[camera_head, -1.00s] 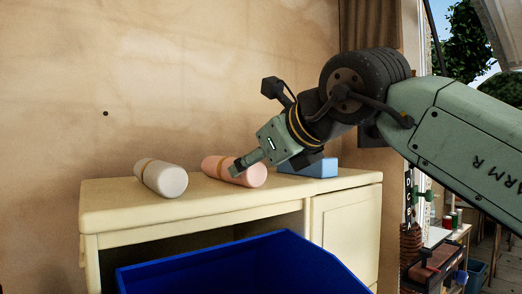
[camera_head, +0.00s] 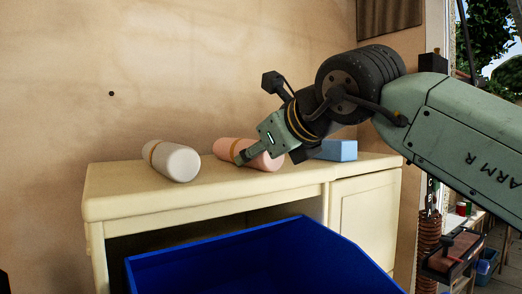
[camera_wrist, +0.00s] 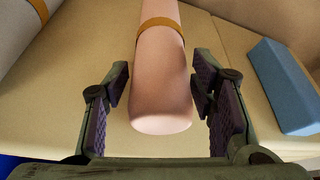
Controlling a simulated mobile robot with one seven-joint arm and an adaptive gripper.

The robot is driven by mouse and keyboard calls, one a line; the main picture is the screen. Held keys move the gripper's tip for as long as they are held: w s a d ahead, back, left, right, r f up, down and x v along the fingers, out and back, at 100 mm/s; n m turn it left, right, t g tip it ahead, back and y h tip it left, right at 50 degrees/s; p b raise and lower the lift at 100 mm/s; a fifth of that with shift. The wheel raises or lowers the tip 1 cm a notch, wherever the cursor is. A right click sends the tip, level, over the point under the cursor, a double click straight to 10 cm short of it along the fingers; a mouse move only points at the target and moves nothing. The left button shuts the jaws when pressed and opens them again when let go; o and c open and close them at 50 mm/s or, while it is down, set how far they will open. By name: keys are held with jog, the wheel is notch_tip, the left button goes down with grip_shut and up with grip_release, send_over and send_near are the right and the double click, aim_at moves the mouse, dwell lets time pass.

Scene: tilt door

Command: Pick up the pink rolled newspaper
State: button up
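The pink rolled newspaper (camera_head: 227,149) with a tan band lies on top of the cream cabinet (camera_head: 110,196). It also shows in the wrist view (camera_wrist: 162,85), with its near end between my fingers. My gripper (camera_wrist: 162,100) is open, with one finger on each side of the roll and a gap visible on the left. On the right the finger pad is very close to the roll; I cannot tell if it touches. In the head view my gripper (camera_head: 245,155) covers part of the roll.
A white roll (camera_head: 176,161) with a tan band lies to the left on the cabinet. A blue block (camera_head: 337,150) lies to the right. A blue bin (camera_head: 255,262) stands in front of the cabinet. The wall (camera_head: 200,70) is close behind.

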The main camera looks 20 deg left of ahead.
jog(key=c, duration=0.9)
jog(key=shift+d, duration=0.1)
